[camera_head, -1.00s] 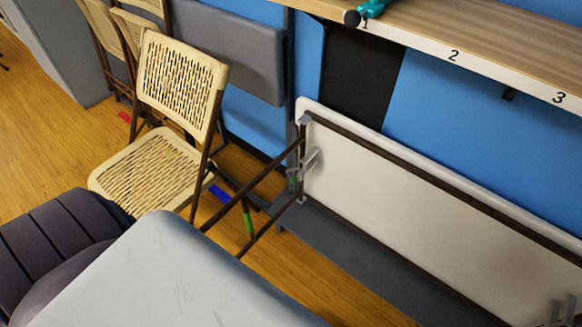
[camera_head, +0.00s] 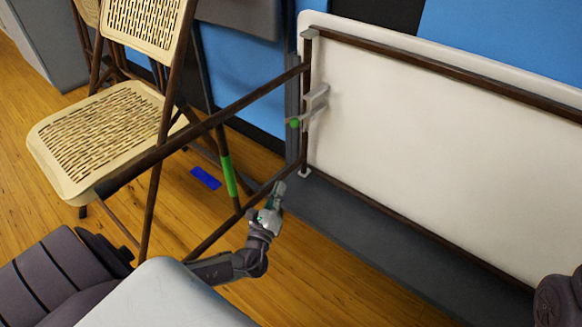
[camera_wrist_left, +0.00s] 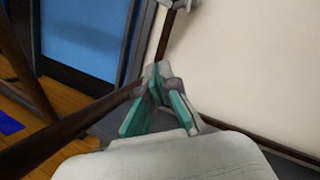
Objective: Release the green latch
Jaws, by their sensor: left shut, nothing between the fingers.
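The green latch (camera_head: 294,123) shows in the head view as a small green tip on a grey lever bracket (camera_head: 314,104). It sits at the left end of the folding table's white underside (camera_head: 430,140), near the brown frame. My left gripper (camera_head: 278,190) is below and slightly left of the latch, apart from it, near the lower brown leg bar. Its teal-lined fingers are shut and empty, and they show in the left wrist view (camera_wrist_left: 157,70). A grey part is cut off at that view's top edge; I cannot tell if it is the latch bracket. My right gripper is not in view.
Brown table legs (camera_head: 215,118) reach out from the tabletop toward me, one carrying a green band (camera_head: 228,175). A tan folding chair (camera_head: 105,135) stands at the left. Blue tape (camera_head: 206,178) marks the wooden floor. A blue wall is behind.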

